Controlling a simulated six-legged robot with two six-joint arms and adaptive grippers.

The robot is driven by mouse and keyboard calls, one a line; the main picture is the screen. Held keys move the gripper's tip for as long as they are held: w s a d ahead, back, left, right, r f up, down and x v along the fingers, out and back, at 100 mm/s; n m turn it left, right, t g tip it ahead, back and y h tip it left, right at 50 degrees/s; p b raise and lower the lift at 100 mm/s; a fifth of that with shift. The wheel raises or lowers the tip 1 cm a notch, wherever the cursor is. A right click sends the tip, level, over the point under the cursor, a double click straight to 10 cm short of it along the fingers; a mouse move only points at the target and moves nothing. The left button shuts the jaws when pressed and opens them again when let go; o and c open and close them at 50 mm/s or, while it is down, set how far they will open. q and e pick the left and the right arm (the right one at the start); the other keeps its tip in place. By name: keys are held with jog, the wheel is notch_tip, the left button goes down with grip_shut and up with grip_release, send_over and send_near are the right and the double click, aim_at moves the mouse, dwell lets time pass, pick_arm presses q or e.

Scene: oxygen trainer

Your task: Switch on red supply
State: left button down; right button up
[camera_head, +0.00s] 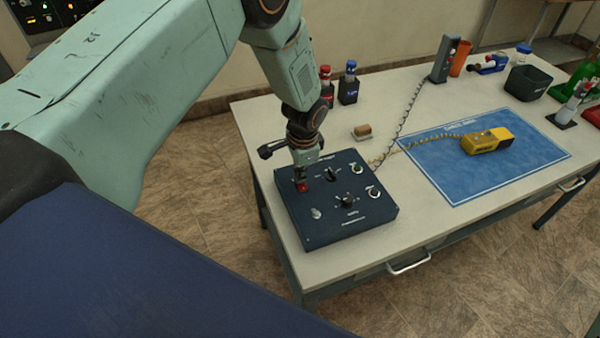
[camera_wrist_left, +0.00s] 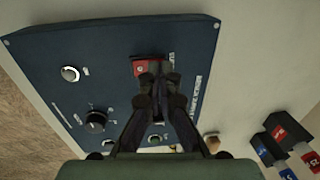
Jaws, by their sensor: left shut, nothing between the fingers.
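A dark blue control panel box (camera_head: 325,230) sits at the left end of the table. A small red switch part (camera_head: 303,187) is on its far left area. It also shows in the left wrist view (camera_wrist_left: 139,67), partly covered by my fingers. My left gripper (camera_head: 303,181) reaches down from above to this red part, and its fingers are shut with nothing between them. In the left wrist view the fingertips (camera_wrist_left: 155,70) are at the red part's edge; whether they touch it I cannot tell. The switch's position is not clear. My right gripper is not in view.
The panel also has a black knob (camera_head: 346,202) and a round silver control (camera_head: 316,213). Red and blue bottles (camera_head: 349,84) stand behind it. A yellow handset (camera_head: 487,140) lies on a blue mat (camera_head: 460,182) at right. The white table's front strip is clear.

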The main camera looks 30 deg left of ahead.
pick_arm(q)
jog(key=shift+a+f, duration=0.1)
jog(key=shift+f, duration=0.3)
jog(key=shift+s+d+r, duration=0.1)
jog(key=shift+s+d, duration=0.2)
jog(key=shift+s+d+r+p, duration=0.1)
jog(key=shift+s+d+p, duration=0.1)
jog(key=shift+d+p, duration=0.2)
jog(key=shift+a, duration=0.15)
